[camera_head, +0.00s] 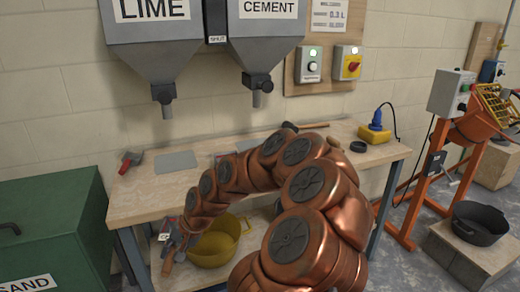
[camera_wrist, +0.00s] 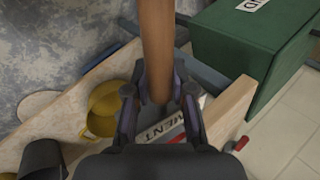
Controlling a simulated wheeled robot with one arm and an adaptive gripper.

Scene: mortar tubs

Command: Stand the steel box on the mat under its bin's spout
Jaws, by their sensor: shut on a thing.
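My gripper (camera_head: 174,242) is in front of the bench, beside the yellow bucket, and shut on a brown round handle (camera_wrist: 157,40). The handle runs straight between the fingers in the wrist view. What it belongs to is not clear. A white-and-red label (camera_wrist: 168,131) reading "MENT" shows behind the fingers; I cannot tell what carries it. I cannot pick out the steel box for certain. A grey mat (camera_head: 175,161) lies on the bench below the LIME spout (camera_head: 164,95). The CEMENT spout (camera_head: 257,90) is further right; my arm hides much of the bench below it.
The bench top (camera_head: 132,207) also bears a red-handled tool (camera_head: 130,160), a black ring (camera_head: 358,147) and a yellow-blue device (camera_head: 376,131). The yellow bucket (camera_head: 215,250) is on the lower shelf. A green SAND bin (camera_head: 55,225) stands left; a black tub (camera_head: 480,223) right.

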